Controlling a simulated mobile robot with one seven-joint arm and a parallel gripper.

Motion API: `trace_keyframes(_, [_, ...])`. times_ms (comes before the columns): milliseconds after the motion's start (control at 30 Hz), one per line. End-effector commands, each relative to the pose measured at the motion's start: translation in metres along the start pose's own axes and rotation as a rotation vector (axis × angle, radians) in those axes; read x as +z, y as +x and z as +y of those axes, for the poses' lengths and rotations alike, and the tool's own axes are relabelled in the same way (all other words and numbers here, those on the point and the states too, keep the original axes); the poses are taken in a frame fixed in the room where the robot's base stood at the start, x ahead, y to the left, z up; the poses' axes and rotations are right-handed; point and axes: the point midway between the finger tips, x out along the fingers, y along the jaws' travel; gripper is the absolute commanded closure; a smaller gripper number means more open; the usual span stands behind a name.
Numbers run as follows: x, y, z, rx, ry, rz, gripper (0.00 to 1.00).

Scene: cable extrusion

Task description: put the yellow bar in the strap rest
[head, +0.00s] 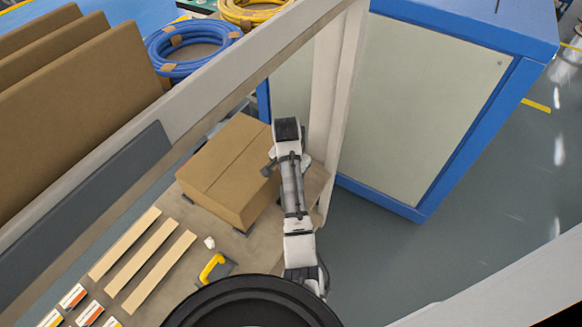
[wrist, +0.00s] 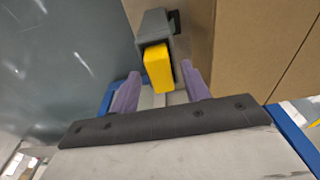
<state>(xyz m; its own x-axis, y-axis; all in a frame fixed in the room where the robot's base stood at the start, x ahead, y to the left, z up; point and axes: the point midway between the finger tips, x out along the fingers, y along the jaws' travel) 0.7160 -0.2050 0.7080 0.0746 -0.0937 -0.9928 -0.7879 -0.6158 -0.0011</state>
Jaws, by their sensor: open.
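The yellow bar (wrist: 158,69) shows in the wrist view as a bright block, its near end sticking out of a dark grey holder (wrist: 152,25). This holder looks like the strap rest. How deep the bar sits in it, I cannot tell. My gripper (wrist: 158,74) is open, with one purple finger on each side of the bar's near end. I see no clear contact between fingers and bar. In the head view my arm reaches up beside the cardboard box, and the bar and holder cannot be made out there.
A large cardboard box (head: 228,170) stands close beside the holder. A blue-framed cabinet (head: 405,100) is to the right. Wooden strips (head: 133,257) and a yellow-handled tool (head: 212,268) lie on the bench. A pale frame beam (head: 210,95) crosses above. Open floor (head: 480,235) lies right.

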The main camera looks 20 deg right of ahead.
Motion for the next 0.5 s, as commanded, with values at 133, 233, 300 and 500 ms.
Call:
trace_keyframes(133, [-0.001,-0.017,-0.001,-0.002,0.000,0.004,0.54])
trace_keyframes(233, [-0.002,-0.046,-0.001,-0.002,-0.001,0.004,0.54])
trace_keyframes(300, [-0.002,-0.062,0.000,-0.001,0.000,0.001,0.54])
trace_keyframes(500, [-0.003,-0.081,0.000,-0.002,0.002,0.005,0.54])
